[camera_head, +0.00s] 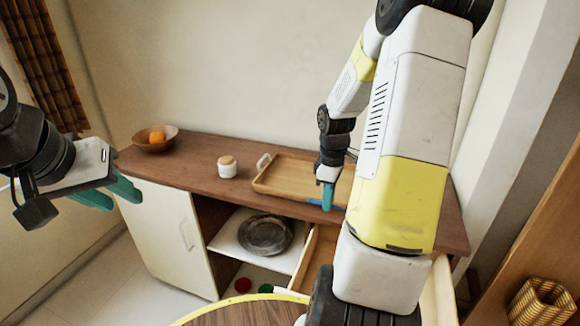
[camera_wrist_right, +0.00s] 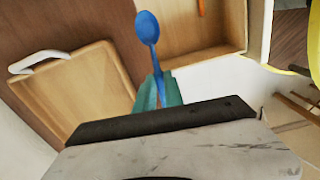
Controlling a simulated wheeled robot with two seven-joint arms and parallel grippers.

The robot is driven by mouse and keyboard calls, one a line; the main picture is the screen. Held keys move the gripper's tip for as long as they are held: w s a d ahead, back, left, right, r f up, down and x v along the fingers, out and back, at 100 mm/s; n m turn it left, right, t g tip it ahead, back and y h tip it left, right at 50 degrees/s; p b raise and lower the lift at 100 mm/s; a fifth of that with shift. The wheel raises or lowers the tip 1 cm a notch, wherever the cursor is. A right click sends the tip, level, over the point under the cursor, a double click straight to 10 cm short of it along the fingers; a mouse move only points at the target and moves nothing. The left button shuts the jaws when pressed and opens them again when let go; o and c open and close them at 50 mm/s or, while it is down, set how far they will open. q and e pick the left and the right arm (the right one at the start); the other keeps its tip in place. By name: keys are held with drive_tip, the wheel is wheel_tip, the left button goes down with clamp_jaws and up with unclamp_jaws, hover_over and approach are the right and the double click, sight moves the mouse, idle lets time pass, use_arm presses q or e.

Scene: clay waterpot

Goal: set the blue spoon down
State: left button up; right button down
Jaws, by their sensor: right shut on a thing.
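The blue spoon (camera_wrist_right: 148,28) is held by its handle between the teal fingers of my right gripper (camera_wrist_right: 158,92), with its bowl pointing away from the gripper. In the head view my right gripper (camera_head: 327,197) is low over the counter's front edge, and a small part of the blue spoon (camera_head: 317,203) shows beside it. I cannot tell whether the spoon touches the counter. My left gripper (camera_head: 112,194) is at the far left, with its teal fingers apart and nothing between them.
The brown counter (camera_head: 195,155) carries a wooden tray (camera_head: 282,193) with a white handle, a lidded white jar (camera_head: 227,169) and a bowl (camera_head: 150,145) with orange fruit. An open drawer (camera_wrist_right: 190,52) holds an orange item. A grey plate (camera_head: 265,235) lies on the shelf below.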

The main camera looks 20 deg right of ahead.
hover_over(303, 191)
drive_tip(key=shift+s+d+f+n, duration=0.1)
drive_tip(key=shift+s+f+n, duration=0.05)
drive_tip(key=shift+f+n, duration=0.35)
drive_tip(key=shift+w+f, duration=0.15)
drive_tip(key=shift+f, duration=0.75)
drive_tip(key=shift+w+f, duration=0.15)
drive_tip(key=shift+f, duration=0.75)
drive_tip(key=shift+f, duration=0.15)
drive_tip(key=c, duration=1.5)
unclamp_jaws()
drive_tip(key=shift+o, duration=0.2)
